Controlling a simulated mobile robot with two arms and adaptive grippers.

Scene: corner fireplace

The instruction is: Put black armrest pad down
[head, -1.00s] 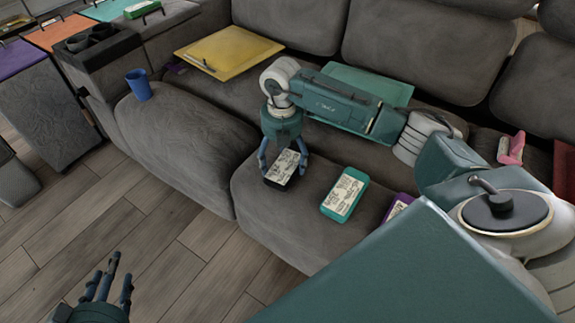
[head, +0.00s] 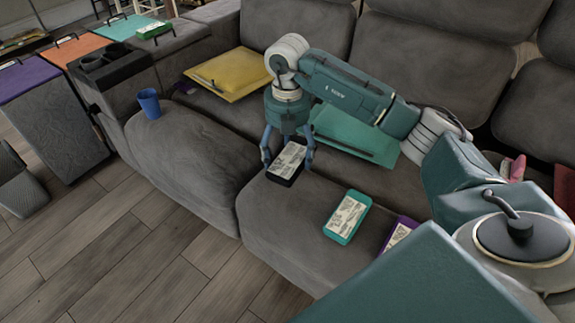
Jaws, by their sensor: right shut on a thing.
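The black armrest pad (head: 288,164), a small black block with a white printed label on top, is between the fingers of my right gripper (head: 287,158). The gripper points down and is shut on the pad, with fingers on its left and right sides. The pad is over the grey sofa seat (head: 285,225), near the seam between two cushions. I cannot tell whether its underside touches the seat. My left gripper is out of view.
A teal labelled block (head: 346,218) and a purple one (head: 398,232) lie to the right on the seat. A yellow tray (head: 235,75) and teal tray (head: 355,138) lie behind. A blue cup (head: 149,103) stands left. The front seat area is bare.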

